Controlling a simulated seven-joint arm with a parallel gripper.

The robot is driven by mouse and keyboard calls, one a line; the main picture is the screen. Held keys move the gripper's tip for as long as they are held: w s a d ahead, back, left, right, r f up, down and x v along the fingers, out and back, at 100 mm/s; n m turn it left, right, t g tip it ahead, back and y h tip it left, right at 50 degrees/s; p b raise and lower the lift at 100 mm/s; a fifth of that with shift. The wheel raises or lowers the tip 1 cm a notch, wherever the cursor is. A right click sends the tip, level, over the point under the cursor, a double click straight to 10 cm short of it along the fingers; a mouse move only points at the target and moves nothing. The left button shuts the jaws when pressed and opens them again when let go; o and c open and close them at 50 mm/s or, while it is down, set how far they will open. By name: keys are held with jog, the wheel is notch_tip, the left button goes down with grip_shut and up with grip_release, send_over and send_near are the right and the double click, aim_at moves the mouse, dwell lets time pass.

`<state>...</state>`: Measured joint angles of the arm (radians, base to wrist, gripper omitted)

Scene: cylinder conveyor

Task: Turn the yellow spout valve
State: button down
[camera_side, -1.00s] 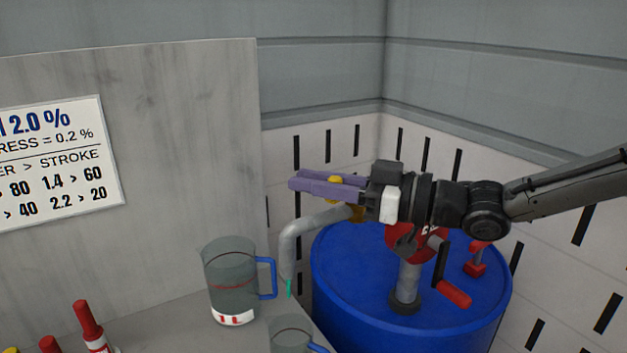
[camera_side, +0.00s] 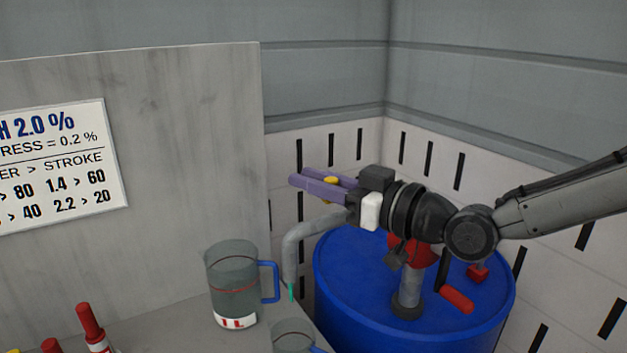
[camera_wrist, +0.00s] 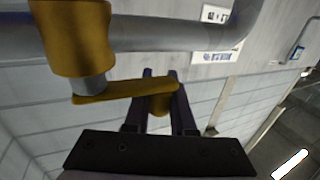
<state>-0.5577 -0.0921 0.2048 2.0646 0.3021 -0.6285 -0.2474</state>
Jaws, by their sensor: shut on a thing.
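The yellow spout valve (camera_wrist: 78,38) sits on the grey spout pipe (camera_wrist: 170,33) in the wrist view. Its lever (camera_wrist: 120,91) reaches right to my gripper (camera_wrist: 160,78). The knob at the lever's end (camera_wrist: 160,104) lies between my two purple fingers, which are shut on it. In the side view, the yellow knob (camera_side: 331,180) shows between the fingers of my gripper (camera_side: 319,182), above the bent spout (camera_side: 300,241). The valve body is hidden behind my gripper there.
The blue drum (camera_side: 350,285) carries a red pump (camera_side: 412,251) under my wrist. A clear jug with a blue handle (camera_side: 232,270) stands left of the spout. Another clear jug (camera_side: 291,336) is below the spout's tip. A grey panel with a sign (camera_side: 60,165) stands at left.

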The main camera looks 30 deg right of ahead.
jog(key=shift+r, duration=0.2)
jog(key=c, duration=0.8)
grip_release()
jog(key=shift+f, duration=0.1)
jog(key=shift+o, duration=0.2)
jog(key=v, duration=1.3)
jog(key=shift+s, duration=0.4)
jog(key=shift+d+f, duration=0.1)
jog(key=shift+d, duration=0.05)
